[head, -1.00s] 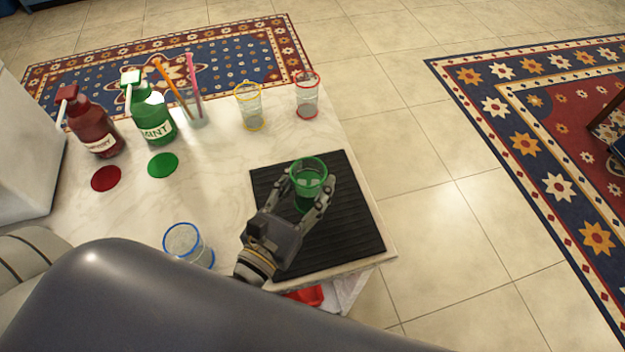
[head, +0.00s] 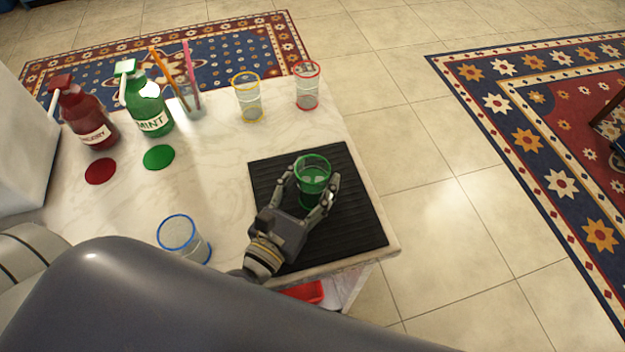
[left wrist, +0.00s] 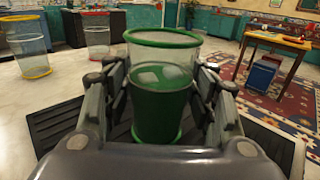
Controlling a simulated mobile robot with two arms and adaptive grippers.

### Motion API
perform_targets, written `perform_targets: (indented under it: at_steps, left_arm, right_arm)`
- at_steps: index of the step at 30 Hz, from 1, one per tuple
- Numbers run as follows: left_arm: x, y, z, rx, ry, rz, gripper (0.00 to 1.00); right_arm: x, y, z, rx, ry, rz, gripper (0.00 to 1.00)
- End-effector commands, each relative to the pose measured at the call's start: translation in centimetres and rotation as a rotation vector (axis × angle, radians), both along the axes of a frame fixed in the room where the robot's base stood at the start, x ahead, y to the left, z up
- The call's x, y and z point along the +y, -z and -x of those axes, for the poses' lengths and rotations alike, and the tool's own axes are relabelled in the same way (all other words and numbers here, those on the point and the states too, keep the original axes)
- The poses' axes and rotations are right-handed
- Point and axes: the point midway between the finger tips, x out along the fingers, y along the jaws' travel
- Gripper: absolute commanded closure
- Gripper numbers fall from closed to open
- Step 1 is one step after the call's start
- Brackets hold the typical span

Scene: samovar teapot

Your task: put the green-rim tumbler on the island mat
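The green-rim tumbler (head: 313,178) is upright over the black island mat (head: 345,230), with green liquid and pale ice-like cubes inside. My left gripper (head: 314,182) has one finger on each side of it and appears shut on it. In the left wrist view the tumbler (left wrist: 162,95) stands between the two fingers, close against both, with its green base ring low down near the mat (left wrist: 60,120). Whether the base touches the mat is hard to tell. My right gripper is not in view.
A blue-rim tumbler (head: 184,240) stands left of the mat. Yellow-rim (head: 247,100) and red-rim (head: 307,88) tumblers stand at the back. Red (head: 90,120) and green (head: 148,105) bottles and a glass with straws (head: 188,100) are back left. The counter's right edge lies just beyond the mat.

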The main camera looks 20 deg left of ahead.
Motion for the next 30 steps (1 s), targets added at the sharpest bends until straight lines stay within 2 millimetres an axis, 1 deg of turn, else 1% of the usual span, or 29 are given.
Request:
perform_targets:
  at_steps: [14, 15, 17, 21, 27, 30]
  left_arm:
    - [0.0, -0.4, 0.1, 0.001, 0.0, 0.0, 0.34]
    - [0.1, 0.1, 0.5, 0.002, 0.001, -0.001, 0.34]
    - [0.2, 0.2, 1.3, 0.002, 0.002, -0.001, 0.34]
    - [0.6, 0.6, 3.7, 0.004, 0.004, -0.002, 0.34]
    - [1.3, 0.6, 7.2, 0.004, 0.005, -0.002, 0.34]
    - [1.5, 0.1, 8.4, 0.005, 0.006, -0.005, 0.34]
  right_arm:
    - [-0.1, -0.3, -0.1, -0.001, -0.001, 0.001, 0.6]
    - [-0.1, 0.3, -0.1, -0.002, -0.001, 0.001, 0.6]
    - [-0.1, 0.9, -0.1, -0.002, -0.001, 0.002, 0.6]
    - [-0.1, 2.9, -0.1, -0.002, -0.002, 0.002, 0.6]
    - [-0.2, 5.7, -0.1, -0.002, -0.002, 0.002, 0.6]
    - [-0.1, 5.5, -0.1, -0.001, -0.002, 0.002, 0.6]
